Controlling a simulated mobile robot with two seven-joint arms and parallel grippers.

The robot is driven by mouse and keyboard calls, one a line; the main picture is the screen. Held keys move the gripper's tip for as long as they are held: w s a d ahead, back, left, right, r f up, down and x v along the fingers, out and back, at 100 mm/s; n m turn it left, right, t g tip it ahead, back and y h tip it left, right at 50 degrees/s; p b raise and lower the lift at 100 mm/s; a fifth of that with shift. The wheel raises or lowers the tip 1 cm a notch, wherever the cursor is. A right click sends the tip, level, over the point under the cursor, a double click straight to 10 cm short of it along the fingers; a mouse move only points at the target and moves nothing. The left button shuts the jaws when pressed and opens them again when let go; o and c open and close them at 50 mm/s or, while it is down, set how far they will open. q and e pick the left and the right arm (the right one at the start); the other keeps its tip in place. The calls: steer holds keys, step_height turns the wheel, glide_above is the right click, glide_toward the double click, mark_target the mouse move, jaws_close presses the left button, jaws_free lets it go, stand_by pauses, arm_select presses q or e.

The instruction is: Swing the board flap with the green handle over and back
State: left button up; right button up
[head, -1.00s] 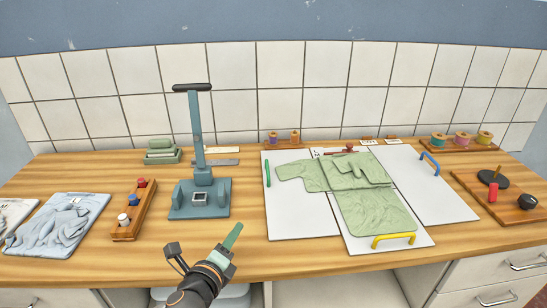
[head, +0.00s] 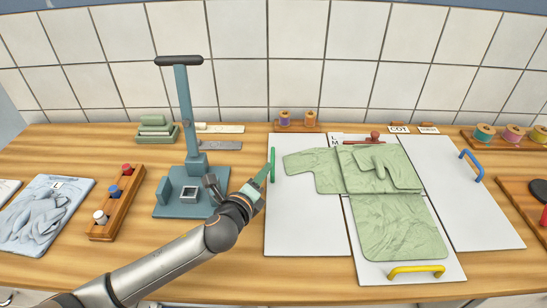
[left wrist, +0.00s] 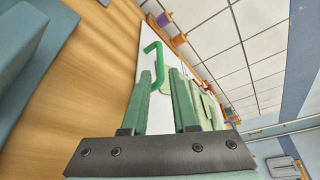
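The folding board's left flap (head: 310,225) lies flat, with the green handle (head: 273,165) upright at its left edge. A light green shirt (head: 395,225) lies spread over the board, one sleeve reaching onto this flap. My left gripper (head: 265,173) is just left of the green handle in the head view. In the left wrist view its two fingers (left wrist: 162,74) are apart with nothing between them, and the green handle (left wrist: 155,52) stands just beyond the tips. I cannot tell whether they touch. My right gripper is not in view.
A blue-grey press with a tall lever (head: 188,115) stands left of my left gripper. A wooden spool rack (head: 118,203) is further left. The board also has a yellow handle (head: 416,269) in front and a blue handle (head: 471,165) at right. Bare wood lies in front.

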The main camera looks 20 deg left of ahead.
mark_target(273, 157)
arm_select(q)
steer(key=x, duration=0.8)
steer(key=shift+w+f, duration=0.1)
steer(key=shift+w, duration=0.05)
jaws_close()
stand_by(1.2)
